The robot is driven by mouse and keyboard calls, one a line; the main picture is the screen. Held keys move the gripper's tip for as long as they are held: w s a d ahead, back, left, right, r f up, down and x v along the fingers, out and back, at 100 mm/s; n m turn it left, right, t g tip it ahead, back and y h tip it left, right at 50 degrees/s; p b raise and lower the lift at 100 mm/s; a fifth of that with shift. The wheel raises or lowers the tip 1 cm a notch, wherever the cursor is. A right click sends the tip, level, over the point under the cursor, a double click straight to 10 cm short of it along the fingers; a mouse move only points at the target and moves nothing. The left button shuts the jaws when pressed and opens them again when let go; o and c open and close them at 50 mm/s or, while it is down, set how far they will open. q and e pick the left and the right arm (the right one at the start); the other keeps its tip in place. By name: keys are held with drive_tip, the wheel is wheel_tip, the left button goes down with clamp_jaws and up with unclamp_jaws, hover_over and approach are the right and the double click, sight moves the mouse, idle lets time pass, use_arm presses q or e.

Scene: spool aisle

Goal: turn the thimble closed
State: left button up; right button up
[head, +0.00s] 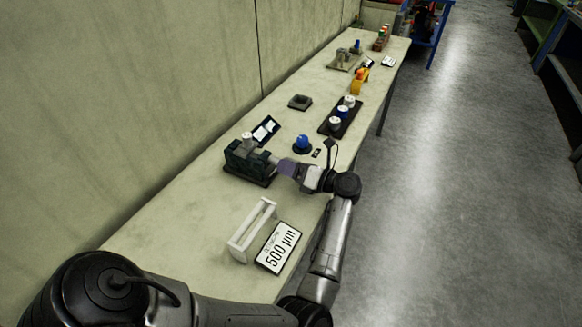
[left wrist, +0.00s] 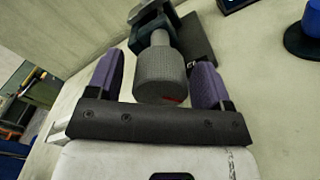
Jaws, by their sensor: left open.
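The thimble (left wrist: 161,76) is a grey knurled cylinder in the left wrist view, joined by a thinner grey sleeve to a dark green fixture. This fixture (head: 240,158) stands on the bench in the head view, with a light knob on top; I cannot make out the thimble there. My left gripper (head: 286,167) is at the fixture's right side. In the left wrist view its purple fingers (left wrist: 158,84) are open, one on each side of the thimble, with gaps visible. A red mark shows at the thimble's near edge. My right gripper is not in view.
A blue knob on a dark base (head: 302,144) stands close beyond my left gripper. A small dark display (head: 265,130) stands behind the fixture. A white frame (head: 252,230) and a "500 µm" sign (head: 278,247) are nearer. A dark tray of spools (head: 327,130) is farther along.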

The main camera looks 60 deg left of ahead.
use_arm(q)
drive_tip(key=shift+c, duration=0.3)
drive_tip(key=c, duration=0.9)
drive_tip(key=shift+r+m+p, duration=0.2)
drive_tip(key=shift+m+p, duration=0.5)
drive_tip(key=shift+p, duration=0.05)
drive_tip(key=shift+f, duration=0.15)
drive_tip(key=o, duration=1)
drive_tip(key=shift+c, duration=0.2)
drive_tip(key=v, duration=1.4)
